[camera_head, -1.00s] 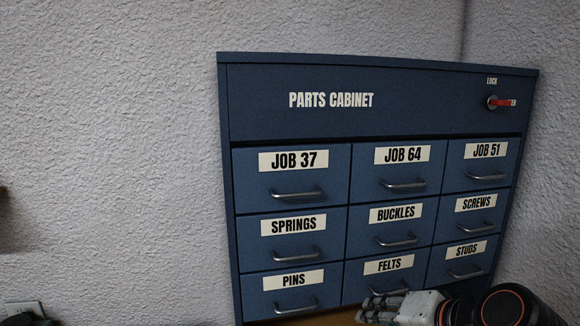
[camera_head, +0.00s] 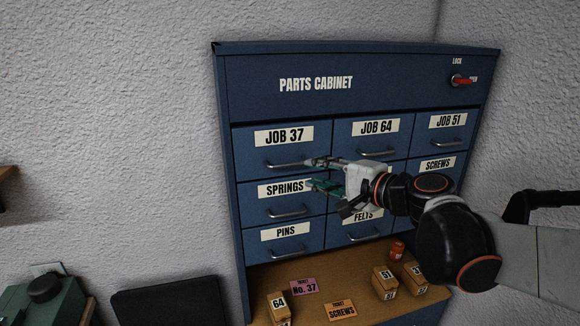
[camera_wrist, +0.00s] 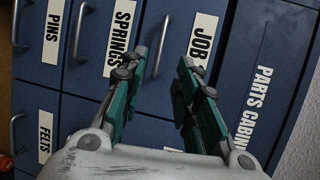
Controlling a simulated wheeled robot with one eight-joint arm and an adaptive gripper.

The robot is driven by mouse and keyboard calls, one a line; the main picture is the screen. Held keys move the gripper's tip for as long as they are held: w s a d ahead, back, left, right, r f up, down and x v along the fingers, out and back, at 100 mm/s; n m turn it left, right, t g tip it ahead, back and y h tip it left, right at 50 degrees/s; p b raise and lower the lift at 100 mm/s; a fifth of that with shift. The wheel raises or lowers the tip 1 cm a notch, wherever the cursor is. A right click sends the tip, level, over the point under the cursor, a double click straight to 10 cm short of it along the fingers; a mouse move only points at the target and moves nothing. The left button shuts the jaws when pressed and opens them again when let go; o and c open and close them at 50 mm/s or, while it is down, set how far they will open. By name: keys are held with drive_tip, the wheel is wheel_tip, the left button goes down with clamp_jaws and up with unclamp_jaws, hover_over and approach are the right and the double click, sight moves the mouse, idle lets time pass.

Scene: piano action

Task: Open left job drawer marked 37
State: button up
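The drawer labelled JOB 37 (camera_head: 245,155) is at the upper left of the blue parts cabinet and is shut flush. Its grey bar handle (camera_head: 285,165) shows below the label; in the wrist view the handle (camera_wrist: 162,48) stands between and beyond my fingertips, with the JOB label (camera_wrist: 203,40) partly hidden by a finger. My gripper (camera_head: 314,174) is open and empty, just right of the handle in the head view, its upper finger close to the handle's right end. I cannot tell whether they touch.
A red lock key (camera_head: 460,80) is at the cabinet's top right, pointing right. The SPRINGS drawer handle (camera_head: 288,212) juts out below. A wooden surface (camera_head: 262,283) in front holds a pink ticket No. 37 (camera_head: 304,286), a SCREWS ticket (camera_head: 340,310) and numbered blocks (camera_head: 385,275).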

sight(291, 165)
drive_tip(key=b+x, duration=0.2)
drive_tip(key=x, duration=0.7)
drive_tip(key=shift+w+a+f, duration=0.1)
drive_tip(key=shift+w+a, duration=0.1)
drive_tip(key=shift+w, duration=0.15)
clamp_jaws()
